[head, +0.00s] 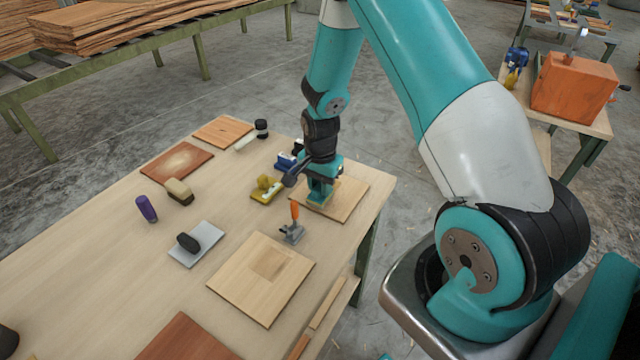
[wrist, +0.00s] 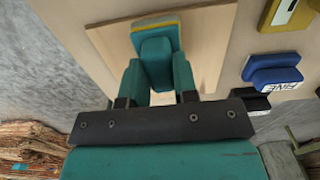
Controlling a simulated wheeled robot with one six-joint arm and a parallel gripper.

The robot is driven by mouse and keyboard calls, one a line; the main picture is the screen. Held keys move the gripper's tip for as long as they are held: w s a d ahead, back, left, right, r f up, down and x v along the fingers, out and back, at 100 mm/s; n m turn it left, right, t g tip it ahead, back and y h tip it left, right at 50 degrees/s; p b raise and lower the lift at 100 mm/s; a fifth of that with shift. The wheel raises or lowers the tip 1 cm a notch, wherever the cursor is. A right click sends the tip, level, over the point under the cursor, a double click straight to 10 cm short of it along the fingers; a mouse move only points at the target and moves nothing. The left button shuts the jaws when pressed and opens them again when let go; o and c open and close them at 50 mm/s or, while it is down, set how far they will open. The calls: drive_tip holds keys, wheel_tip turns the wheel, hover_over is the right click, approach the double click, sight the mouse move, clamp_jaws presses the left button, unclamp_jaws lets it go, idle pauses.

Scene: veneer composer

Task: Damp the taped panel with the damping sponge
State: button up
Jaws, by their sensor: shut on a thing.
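My gripper (head: 321,188) is at the far right of the table, pointing down and shut on the damping sponge. The damping sponge (wrist: 155,45) has a teal grip and a thin yellow layer below; my gripper also shows in the wrist view (wrist: 154,80), with its fingers on either side of the grip. The sponge is over a pale wood panel (head: 350,202), which also shows in the wrist view (wrist: 208,45). I cannot tell whether the sponge touches it. No tape shows clearly on this panel; my gripper and the sponge hide part of it.
A blue block marked FINE (wrist: 272,78) and a yellow tool (head: 266,190) lie left of the panel. An orange-handled clamp (head: 293,225) stands in front, near another pale panel (head: 245,295) with a darker patch. A grey plate (head: 205,249) holds a dark-handled tool.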

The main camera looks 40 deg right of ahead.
drive_tip(key=shift+f+b, duration=0.4)
drive_tip(key=shift+f, duration=0.25)
idle(0.4)
